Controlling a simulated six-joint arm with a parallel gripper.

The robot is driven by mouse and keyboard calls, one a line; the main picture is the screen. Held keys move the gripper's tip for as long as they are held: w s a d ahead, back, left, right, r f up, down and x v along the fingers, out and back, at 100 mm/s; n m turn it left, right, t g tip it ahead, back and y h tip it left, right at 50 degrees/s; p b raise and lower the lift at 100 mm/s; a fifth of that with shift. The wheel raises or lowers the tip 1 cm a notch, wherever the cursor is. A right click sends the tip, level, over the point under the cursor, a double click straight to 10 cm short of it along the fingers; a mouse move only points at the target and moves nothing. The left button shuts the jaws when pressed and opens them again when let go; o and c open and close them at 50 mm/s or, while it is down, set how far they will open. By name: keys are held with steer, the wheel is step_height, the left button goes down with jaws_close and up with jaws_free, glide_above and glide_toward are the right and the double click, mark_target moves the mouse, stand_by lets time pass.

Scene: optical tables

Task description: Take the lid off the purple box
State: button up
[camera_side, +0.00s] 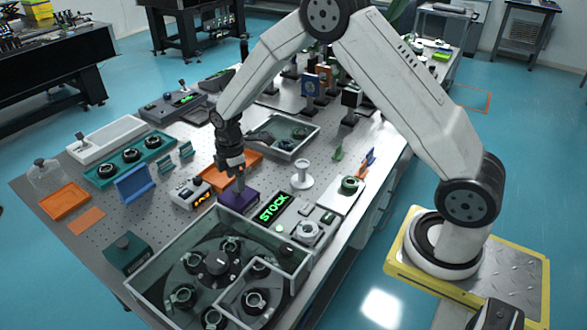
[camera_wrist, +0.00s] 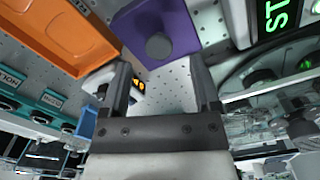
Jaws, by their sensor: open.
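The purple box (camera_side: 240,199) stands on the perforated table top, left of the STOCK display. In the wrist view its purple top (camera_wrist: 185,38) fills the upper middle, with a round grey knob (camera_wrist: 159,46) on it. The seam between lid and box is not clear in either view. My gripper (camera_side: 240,183) points down close above the box. In the wrist view my gripper (camera_wrist: 162,75) is open and empty, its two fingers apart. The knob shows beyond the fingertips, between their lines, and I see no contact.
An orange tray (camera_wrist: 68,28) lies left of the box in the wrist view. The lit STOCK display (camera_side: 272,207) stands right of the box. A large clear-walled enclosure (camera_side: 165,268) with a carousel is in front. A small device with orange digits (camera_side: 190,194) is at left.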

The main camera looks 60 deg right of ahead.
steer(key=shift+d+f, duration=0.1)
steer(key=shift+f, duration=1.8)
jaws_close()
